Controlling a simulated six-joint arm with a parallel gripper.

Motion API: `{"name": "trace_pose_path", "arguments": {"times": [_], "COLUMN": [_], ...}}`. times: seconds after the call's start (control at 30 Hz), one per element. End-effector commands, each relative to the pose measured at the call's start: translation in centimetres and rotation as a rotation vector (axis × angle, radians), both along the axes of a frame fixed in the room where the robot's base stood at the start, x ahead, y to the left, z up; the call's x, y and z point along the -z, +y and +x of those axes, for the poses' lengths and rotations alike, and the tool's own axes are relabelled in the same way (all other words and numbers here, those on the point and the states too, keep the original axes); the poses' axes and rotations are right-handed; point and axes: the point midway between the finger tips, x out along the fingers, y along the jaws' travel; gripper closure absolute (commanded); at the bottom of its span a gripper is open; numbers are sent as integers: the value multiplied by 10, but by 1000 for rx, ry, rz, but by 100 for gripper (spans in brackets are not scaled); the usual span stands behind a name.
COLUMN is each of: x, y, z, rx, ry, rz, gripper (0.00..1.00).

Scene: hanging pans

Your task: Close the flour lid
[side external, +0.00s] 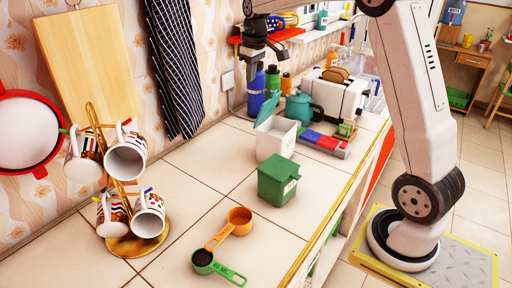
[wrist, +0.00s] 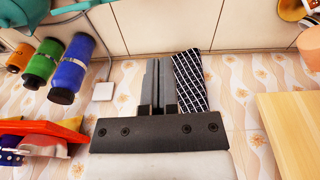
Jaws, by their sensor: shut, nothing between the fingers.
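A white canister (side external: 276,140) stands on the tiled counter with its teal lid (side external: 268,108) raised open. It is the only open-lidded container I see, and I cannot read a flour label on it. A green canister (side external: 277,182) with a light label stands in front of it, its lid down. My gripper (side external: 262,64) is above and behind the white canister, near the wall, apart from the lid. In the wrist view my gripper's fingers (wrist: 158,85) are together and empty.
Bottles (side external: 272,82), a teal kettle (side external: 302,108) and a white toaster (side external: 334,95) stand behind the canister. A mug rack (side external: 125,246) is at left, measuring spoons (side external: 229,228) in front. A red shelf (wrist: 45,128) is on the wall. Counter left of the canisters is clear.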

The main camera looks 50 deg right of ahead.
Motion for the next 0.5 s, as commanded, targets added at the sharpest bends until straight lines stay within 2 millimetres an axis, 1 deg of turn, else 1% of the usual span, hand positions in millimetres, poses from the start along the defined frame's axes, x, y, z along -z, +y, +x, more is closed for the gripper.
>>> {"name": "trace_pose_path", "arguments": {"times": [0.03, 0.23, 0.4, 0.5], "x": [-7, -34, -51, -56], "y": [-11, -45, -65, -71], "z": [4, 12, 13, 13], "rx": [2, -11, -21, -26], "ry": [2, 16, 25, 28], "rz": [1, 7, 11, 13], "gripper": [100, 100, 100, 100]}}
